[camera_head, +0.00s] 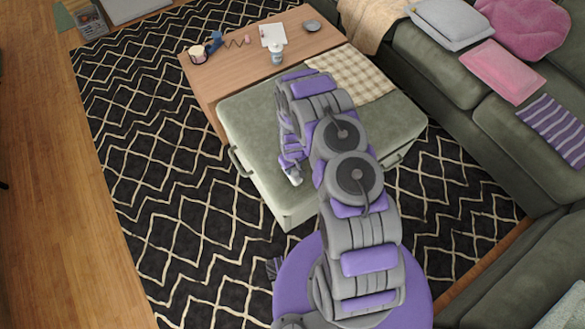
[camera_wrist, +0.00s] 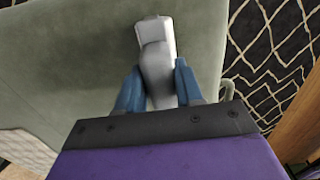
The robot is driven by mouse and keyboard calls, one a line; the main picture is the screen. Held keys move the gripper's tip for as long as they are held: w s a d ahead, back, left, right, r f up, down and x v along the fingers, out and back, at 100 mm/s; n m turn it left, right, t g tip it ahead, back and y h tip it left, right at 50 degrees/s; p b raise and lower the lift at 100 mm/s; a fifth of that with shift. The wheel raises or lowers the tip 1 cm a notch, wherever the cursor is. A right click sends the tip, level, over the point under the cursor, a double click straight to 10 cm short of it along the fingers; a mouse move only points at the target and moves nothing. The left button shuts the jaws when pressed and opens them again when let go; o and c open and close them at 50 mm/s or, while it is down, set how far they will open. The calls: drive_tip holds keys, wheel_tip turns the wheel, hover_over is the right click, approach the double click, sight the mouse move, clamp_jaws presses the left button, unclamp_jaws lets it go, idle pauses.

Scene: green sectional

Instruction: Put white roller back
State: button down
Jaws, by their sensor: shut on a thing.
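The white roller (camera_wrist: 157,65) is a pale grey-white piece with a lighter, boxy far end. It lies between the two blue fingers of my gripper (camera_wrist: 158,88) in the wrist view, and the fingers are shut on it. In the head view my gripper (camera_head: 291,165) is over the green ottoman (camera_head: 255,125), with a small white end of the roller (camera_head: 295,177) showing below it. My arm hides part of the ottoman. I cannot tell whether the roller touches the ottoman's top.
A wooden table (camera_head: 235,66) adjoins the ottoman, holding a mug (camera_head: 197,54), a white bottle (camera_head: 277,55), paper (camera_head: 273,35) and a dark dish (camera_head: 312,25). A checked cloth (camera_head: 350,75) covers one ottoman corner. A grey basket (camera_head: 90,22) stands at the far left. A green sofa (camera_head: 450,75) bounds the right.

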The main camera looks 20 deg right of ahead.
drive_tip(key=c, duration=0.7)
unclamp_jaws()
drive_tip(key=s+r+m+p, duration=0.1)
drive_tip(key=s+r, duration=0.2)
drive_tip(key=r, duration=1)
drive_tip(key=s+r+p, duration=0.1)
drive_tip(key=s+r, duration=0.1)
drive_tip(key=r, duration=1.1)
drive_tip(key=s+r+m+p, duration=0.1)
drive_tip(key=s+r, duration=0.2)
drive_tip(key=r, duration=1.1)
drive_tip(key=shift+m+g, duration=0.8)
drive_tip(key=shift+g, duration=0.1)
drive_tip(key=s+r, duration=0.5)
drive_tip(key=s, duration=0.3)
drive_tip(key=s+r, duration=0.5)
drive_tip(key=s, duration=0.4)
drive_tip(key=s+r, duration=0.6)
drive_tip(key=s, duration=0.3)
drive_tip(key=shift+s, duration=0.1)
